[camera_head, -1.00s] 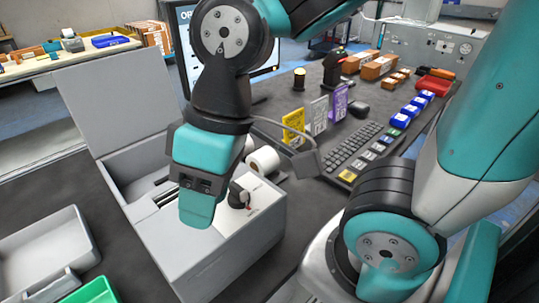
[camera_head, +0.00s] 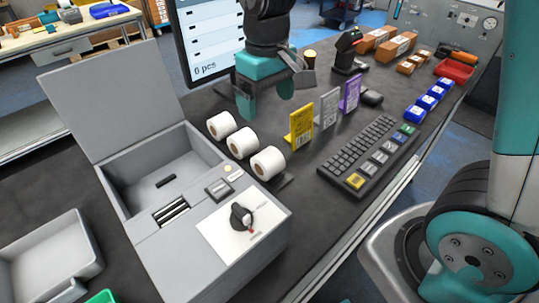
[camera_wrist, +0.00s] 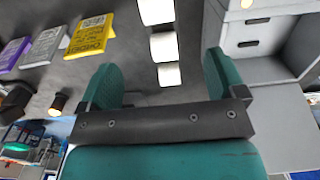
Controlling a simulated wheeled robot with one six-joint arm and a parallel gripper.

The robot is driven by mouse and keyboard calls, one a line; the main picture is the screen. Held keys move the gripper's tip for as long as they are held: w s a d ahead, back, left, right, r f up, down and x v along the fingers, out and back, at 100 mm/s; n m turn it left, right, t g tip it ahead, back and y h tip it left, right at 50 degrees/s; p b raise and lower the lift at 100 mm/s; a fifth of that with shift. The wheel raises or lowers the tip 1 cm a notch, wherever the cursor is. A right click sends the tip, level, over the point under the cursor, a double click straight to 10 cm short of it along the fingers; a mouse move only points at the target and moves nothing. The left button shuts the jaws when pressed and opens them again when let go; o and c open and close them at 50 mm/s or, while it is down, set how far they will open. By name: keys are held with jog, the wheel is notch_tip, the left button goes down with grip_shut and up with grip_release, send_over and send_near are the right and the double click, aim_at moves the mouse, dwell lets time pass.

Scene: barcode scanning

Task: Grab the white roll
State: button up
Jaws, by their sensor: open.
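Three white rolls stand in a diagonal row on the dark table, just right of the grey box: a back one (camera_head: 221,125), a middle one (camera_head: 241,142) and a front one (camera_head: 268,162). My gripper (camera_head: 266,104) is open and empty, above the table behind the rolls, with its teal fingers pointing down. In the wrist view, the rolls (camera_wrist: 157,10) line up from the top edge down to the space between the fingers (camera_wrist: 163,78). No finger visibly touches a roll.
The grey box with raised lid and black knob (camera_head: 241,216) stands left of the rolls. A keyboard (camera_head: 368,152) lies farther right. A monitor (camera_head: 210,45) stands behind.

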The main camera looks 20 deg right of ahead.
aim_at(268, 154)
jog(key=f+p, duration=0.1)
jog(key=f, duration=0.7)
jog(key=f+p, duration=0.1)
jog(key=f, duration=0.8)
jog(key=shift+w+d+f, duration=0.15)
jog(key=shift+w+f, duration=0.05)
jog(key=shift+c, duration=0.2)
jog(key=c, duration=1)
